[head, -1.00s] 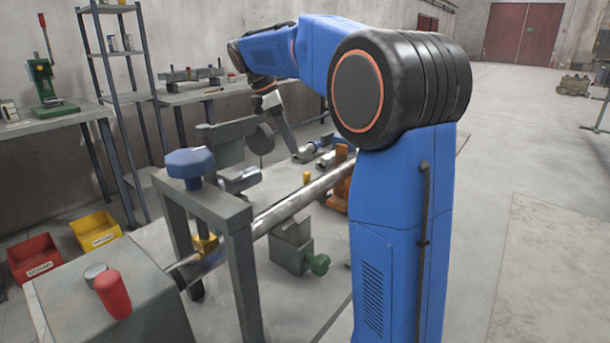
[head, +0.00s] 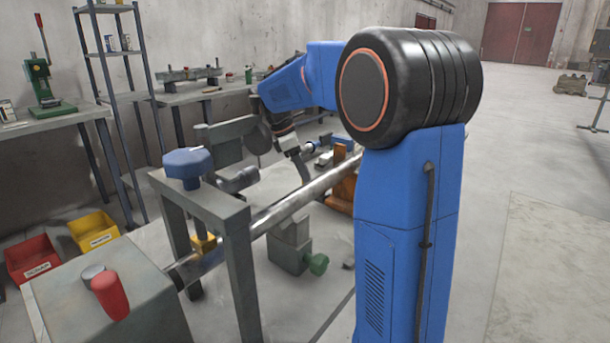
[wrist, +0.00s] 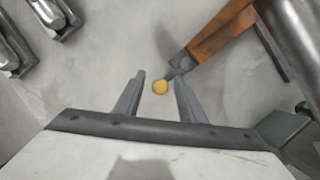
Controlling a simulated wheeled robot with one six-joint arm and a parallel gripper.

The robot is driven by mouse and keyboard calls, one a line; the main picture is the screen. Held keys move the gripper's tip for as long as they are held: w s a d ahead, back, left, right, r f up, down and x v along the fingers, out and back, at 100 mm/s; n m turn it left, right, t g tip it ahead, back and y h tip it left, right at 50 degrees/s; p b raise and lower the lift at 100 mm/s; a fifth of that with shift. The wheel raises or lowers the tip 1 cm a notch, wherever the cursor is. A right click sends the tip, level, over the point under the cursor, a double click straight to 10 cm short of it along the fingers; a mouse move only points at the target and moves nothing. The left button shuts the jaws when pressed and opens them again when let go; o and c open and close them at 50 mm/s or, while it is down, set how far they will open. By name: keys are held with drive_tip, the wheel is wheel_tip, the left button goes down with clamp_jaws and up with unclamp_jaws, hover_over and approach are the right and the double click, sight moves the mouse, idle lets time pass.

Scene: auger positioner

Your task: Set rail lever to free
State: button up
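A lever with a yellow ball knob (wrist: 160,87) shows in the wrist view. Its short dark stem joins an orange-brown bracket (wrist: 222,28), which also shows in the head view (head: 341,190) beside the long metal shaft (head: 300,197). I take this as the rail lever; no label shows. My gripper (wrist: 159,79) is open, with one finger on each side of the knob in the picture. Whether the fingers are level with it or above it, I cannot tell. In the head view my gripper (head: 303,172) is beside the shaft, and the yellow knob is hidden.
The shaft runs beside the bracket, at the wrist view's upper right (wrist: 297,45). A grey support (head: 290,250) with a green knob (head: 318,264) stands under it. Nearer are a grey frame with a blue knob (head: 187,163) and a box with a red handle (head: 110,294).

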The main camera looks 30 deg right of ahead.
drive_tip(key=shift+c, duration=0.6)
clamp_jaws()
